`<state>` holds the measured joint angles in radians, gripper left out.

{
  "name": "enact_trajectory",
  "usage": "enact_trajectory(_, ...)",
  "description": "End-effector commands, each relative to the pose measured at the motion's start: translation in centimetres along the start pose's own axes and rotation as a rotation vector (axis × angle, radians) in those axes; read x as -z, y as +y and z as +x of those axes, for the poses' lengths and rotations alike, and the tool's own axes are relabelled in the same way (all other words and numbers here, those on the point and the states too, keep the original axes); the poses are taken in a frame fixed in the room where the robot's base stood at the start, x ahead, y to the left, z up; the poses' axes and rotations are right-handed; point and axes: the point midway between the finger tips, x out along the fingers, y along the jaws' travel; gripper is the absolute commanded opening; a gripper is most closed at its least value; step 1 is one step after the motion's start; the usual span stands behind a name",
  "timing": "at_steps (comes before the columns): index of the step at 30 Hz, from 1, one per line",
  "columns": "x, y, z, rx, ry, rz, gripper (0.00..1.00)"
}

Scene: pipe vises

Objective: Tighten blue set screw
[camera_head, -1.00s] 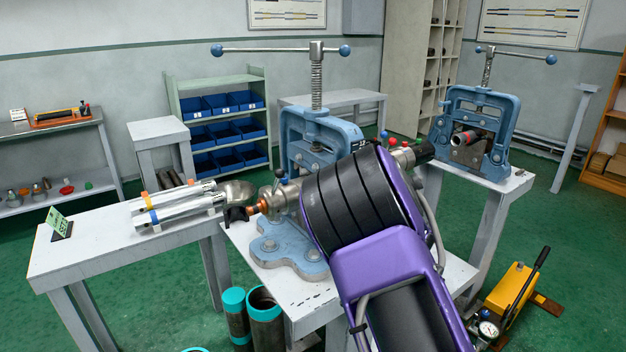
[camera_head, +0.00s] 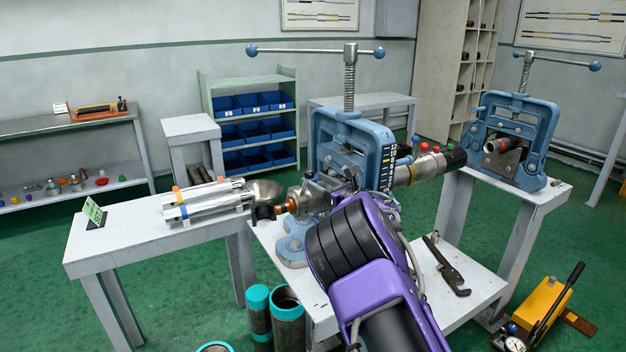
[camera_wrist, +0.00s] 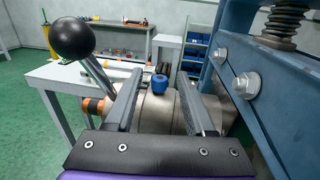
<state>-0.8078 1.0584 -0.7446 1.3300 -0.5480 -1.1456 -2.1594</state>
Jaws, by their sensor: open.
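The blue set screw (camera_wrist: 159,84) stands upright on top of a grey metal body (camera_wrist: 158,108) in the wrist view. My gripper (camera_wrist: 160,74) is open, with one dark finger on each side of the screw. There is a visible gap between the screw and each finger, and I cannot tell the depth between them. In the head view the metal body (camera_head: 309,201) sticks out left of the near blue vise (camera_head: 322,140), with an orange ring at its end. My arm hides the fingers and the screw there.
A lever with a black ball knob (camera_wrist: 72,38) rises close left of my fingers. The vise's blue frame (camera_wrist: 262,88) and bolts stand close on the right. Silver tubes (camera_head: 203,203) lie on the left table.

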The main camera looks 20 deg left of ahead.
Motion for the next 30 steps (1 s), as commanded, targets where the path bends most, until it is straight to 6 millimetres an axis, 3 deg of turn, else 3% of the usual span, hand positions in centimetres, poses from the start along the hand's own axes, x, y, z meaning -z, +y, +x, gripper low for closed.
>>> enact_trajectory(6,0.0,0.0,1.6,-0.001,0.0,-0.001,0.55)
enact_trajectory(16,0.0,0.0,1.8,0.0,0.0,0.001,0.55)
enact_trajectory(25,0.0,0.0,1.8,0.0,0.0,0.0,0.01)
enact_trajectory(30,0.0,0.0,1.8,0.0,0.0,0.0,0.0)
